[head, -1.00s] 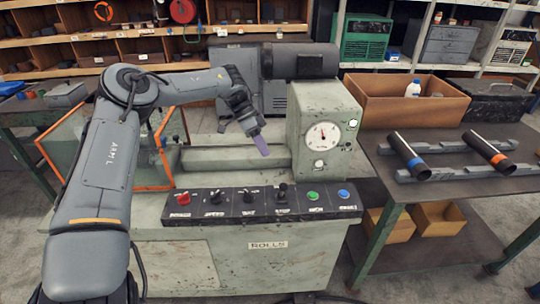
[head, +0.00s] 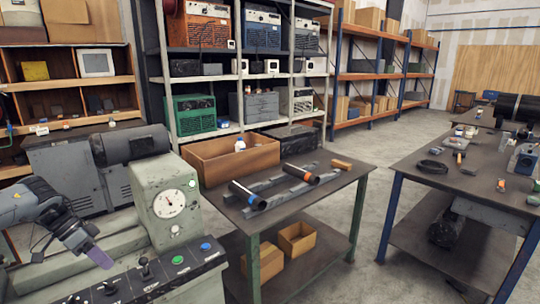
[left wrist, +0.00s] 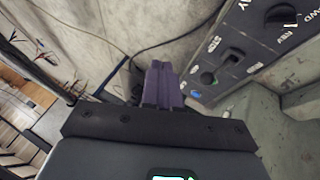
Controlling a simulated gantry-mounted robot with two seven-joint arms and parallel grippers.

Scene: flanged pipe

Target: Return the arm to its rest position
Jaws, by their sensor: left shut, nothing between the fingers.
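My left gripper (head: 97,254) is at the lower left of the head view, above the machine bed and left of the grey-green headstock (head: 168,203) with its dial. Its purple fingers are together with nothing between them. In the left wrist view the shut fingers (left wrist: 163,84) point toward the machine's front, left of the black control panel (left wrist: 235,50). They appear apart from the panel. My right gripper is not in view.
Right of the machine, a table (head: 335,190) bears two dark pipes, one with a blue band (head: 248,195) and one with an orange band (head: 301,174), on grey rails. A wooden box (head: 232,160) stands behind them. Another workbench (head: 470,175) is farther right. Floor shows between the tables.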

